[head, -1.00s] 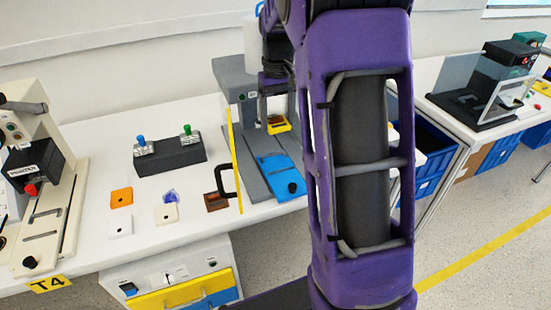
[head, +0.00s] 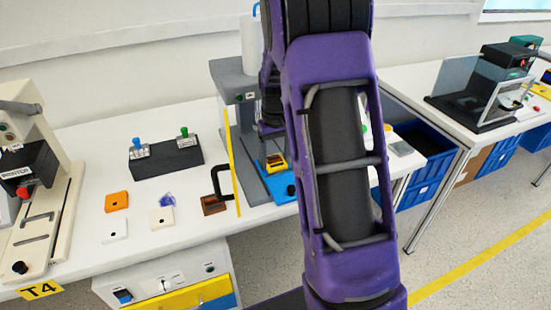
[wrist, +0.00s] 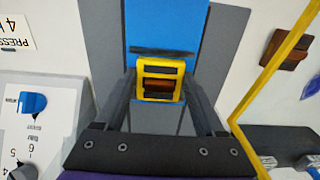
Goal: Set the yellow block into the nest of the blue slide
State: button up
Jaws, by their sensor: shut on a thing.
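The yellow block (head: 275,163) is a small yellow frame with a brown middle. My gripper (wrist: 161,92) is shut on it, with a dark finger on each side of it in the wrist view. The blue slide (head: 283,186) lies on the grey base of the press, with a black knob at its front end. In the head view the block appears over the slide. In the wrist view the slide (wrist: 165,22) runs up behind the block, with a dark line across it. I cannot make out the nest or the gap beneath the block.
A yellow guard edge (head: 232,160) with a black handle (head: 219,181) stands just left of the slide. A brown block (head: 213,205) and orange block (head: 117,201) lie on the table. A black switch box (head: 166,158) is further back. My arm hides the area to the right.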

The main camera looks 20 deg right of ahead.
aim_at(275, 163)
jog(key=shift+f, duration=0.15)
jog(key=o, duration=1.4)
jog(key=shift+c, duration=0.2)
notch_tip(275, 163, up, 12)
jog(key=p, duration=0.2)
jog(key=shift+r, duration=0.2)
